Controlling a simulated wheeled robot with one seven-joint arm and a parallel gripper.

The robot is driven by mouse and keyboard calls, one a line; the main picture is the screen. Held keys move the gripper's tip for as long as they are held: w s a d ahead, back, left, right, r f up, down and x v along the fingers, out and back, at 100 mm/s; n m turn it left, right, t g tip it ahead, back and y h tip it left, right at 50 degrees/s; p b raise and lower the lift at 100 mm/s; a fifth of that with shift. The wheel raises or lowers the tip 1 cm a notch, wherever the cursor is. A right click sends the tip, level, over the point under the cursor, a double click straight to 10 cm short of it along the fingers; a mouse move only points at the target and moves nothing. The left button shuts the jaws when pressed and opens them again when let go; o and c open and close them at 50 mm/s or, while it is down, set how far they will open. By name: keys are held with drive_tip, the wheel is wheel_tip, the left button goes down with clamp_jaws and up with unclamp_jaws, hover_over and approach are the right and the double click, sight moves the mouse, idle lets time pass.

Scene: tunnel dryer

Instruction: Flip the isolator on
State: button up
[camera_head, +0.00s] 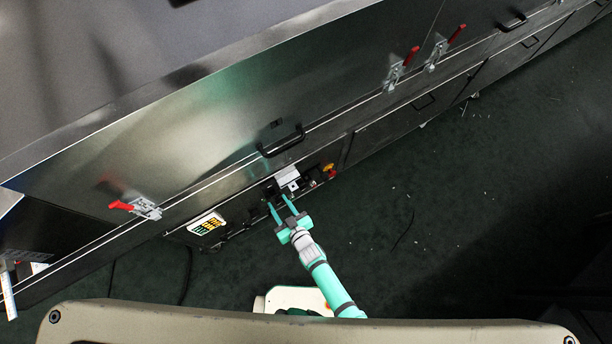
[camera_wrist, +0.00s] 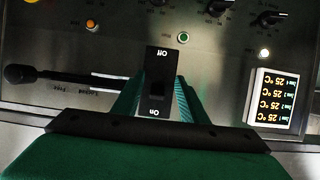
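The likely isolator is a black switch (camera_wrist: 160,75) marked Off and On, with its lettering upside down in the wrist view. It stands on the dark control panel (camera_head: 240,208) low on the dryer's side. My gripper (camera_head: 281,207) reaches the panel in the head view. In the wrist view its two green fingers (camera_wrist: 158,100) are apart, one on each side of the switch's lower part in the picture. I cannot tell whether they touch it. The gap holds no gripped object that I can make out.
A black-knobbed lever (camera_wrist: 55,77) lies left of the switch, and a lit temperature display (camera_wrist: 276,101) is on the right. Several knobs and lamps line the panel. A black door handle (camera_head: 281,143) and red-handled clamps (camera_head: 135,207) are above. The dark floor (camera_head: 450,200) is mostly clear.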

drive_tip(key=s+d+r+m+t+h, duration=0.1)
drive_tip(key=s+d+r+h, duration=0.1)
drive_tip(key=s+d+r, duration=0.3)
drive_tip(key=s+d+r+m+t+h, duration=0.1)
drive_tip(key=s+d+r, duration=0.4)
drive_tip(key=s+r, duration=0.6)
drive_tip(key=shift+s+d+r+m+t+h, duration=0.25)
drive_tip(key=shift+d+r+m+t+h, duration=0.4)
drive_tip(key=shift+r, duration=2.7)
drive_tip(key=shift+w+a+y, duration=0.1)
drive_tip(key=shift+a+y, duration=0.15)
wheel_tip(320, 180, up, 15)
drive_tip(key=s+m+h, duration=0.3)
drive_tip(key=shift+d+f+t+h, duration=0.15)
drive_tip(key=shift+d+t+h, duration=0.25)
drive_tip(key=shift+t, duration=0.05)
drive_tip(key=shift+m, duration=0.25)
drive_tip(key=shift+c, duration=1)
drive_tip(key=shift+w, duration=0.1)
